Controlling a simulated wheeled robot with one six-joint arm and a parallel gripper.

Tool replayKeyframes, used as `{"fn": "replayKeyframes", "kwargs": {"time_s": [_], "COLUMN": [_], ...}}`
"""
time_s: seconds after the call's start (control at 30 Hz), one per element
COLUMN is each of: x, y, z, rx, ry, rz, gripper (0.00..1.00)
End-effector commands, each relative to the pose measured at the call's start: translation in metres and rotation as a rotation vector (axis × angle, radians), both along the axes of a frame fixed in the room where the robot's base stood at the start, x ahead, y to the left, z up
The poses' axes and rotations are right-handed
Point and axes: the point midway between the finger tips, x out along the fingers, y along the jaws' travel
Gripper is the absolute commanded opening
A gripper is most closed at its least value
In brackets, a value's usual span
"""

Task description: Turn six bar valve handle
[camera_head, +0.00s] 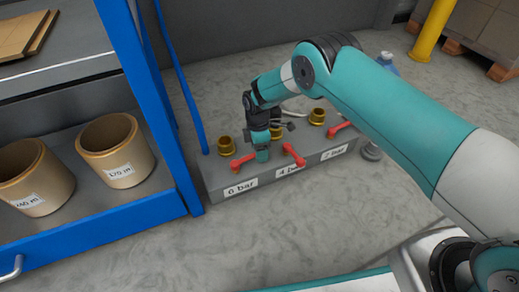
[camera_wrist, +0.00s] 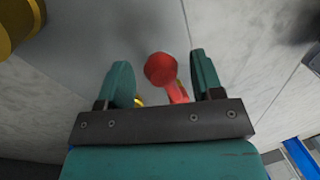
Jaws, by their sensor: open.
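A grey valve block (camera_head: 215,184) lies on the floor with several red handles and brass fittings. The red six bar handle (camera_head: 241,162) is at its left end, above the "6 bar" label (camera_head: 240,188). My gripper (camera_head: 262,156) points down at the right end of this handle. In the wrist view the open fingers of my gripper (camera_wrist: 163,75) stand on either side of a red handle (camera_wrist: 160,69), with gaps visible on both sides. It appears to be the six bar one. Whether a finger touches it cannot be told.
The "4 bar" red handle (camera_head: 293,154) is close to the right of my gripper. Another red handle (camera_head: 340,127) is farther right. Brass fittings (camera_head: 225,145) stand behind the handles. A blue shelf post (camera_head: 165,120) rises just left of the block. The floor in front is clear.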

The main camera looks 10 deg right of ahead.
Motion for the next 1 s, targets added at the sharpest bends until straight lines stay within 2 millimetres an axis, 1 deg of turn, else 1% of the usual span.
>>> {"fn": "replayKeyframes", "kwargs": {"time_s": [0.17, 0.5, 0.63, 0.7, 0.8, 1.0], "x": [0.005, 0.022, 0.027, 0.029, 0.031, 0.033], "y": [0.001, 0.002, 0.003, 0.003, 0.004, 0.004], "z": [0.028, 0.115, 0.141, 0.152, 0.162, 0.170], "rx": [0.001, 0.003, 0.002, 0.001, 0.001, 0.000], "ry": [-0.003, -0.004, -0.004, -0.003, -0.002, 0.000], "rz": [-0.001, 0.001, 0.001, 0.001, 0.001, 0.001], "gripper": [0.60, 0.60, 0.60, 0.60, 0.60, 0.60]}}
